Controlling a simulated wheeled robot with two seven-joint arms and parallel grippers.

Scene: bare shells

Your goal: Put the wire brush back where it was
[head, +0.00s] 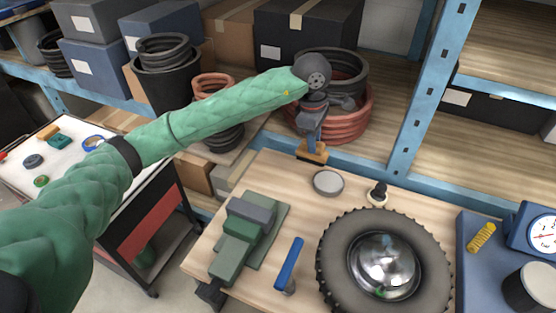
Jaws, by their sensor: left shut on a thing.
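My left gripper (313,141) is at the back edge of the wooden workbench (262,185), at the end of my green-sleeved arm. It is shut on a small orange-brown wooden piece, which looks like the wire brush (313,155). The jaws cover part of it, and its bristles cannot be made out. I cannot tell whether it touches the bench top. A round grey disc (328,183) lies just in front of it. My right gripper is out of view.
A tyre with a shiny dome (385,263), a green vise (240,237), a blue-handled tool (289,263) and a small dark knob (377,193) occupy the bench. Shelving with a blue upright (432,90) and coiled hoses (350,122) stands behind.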

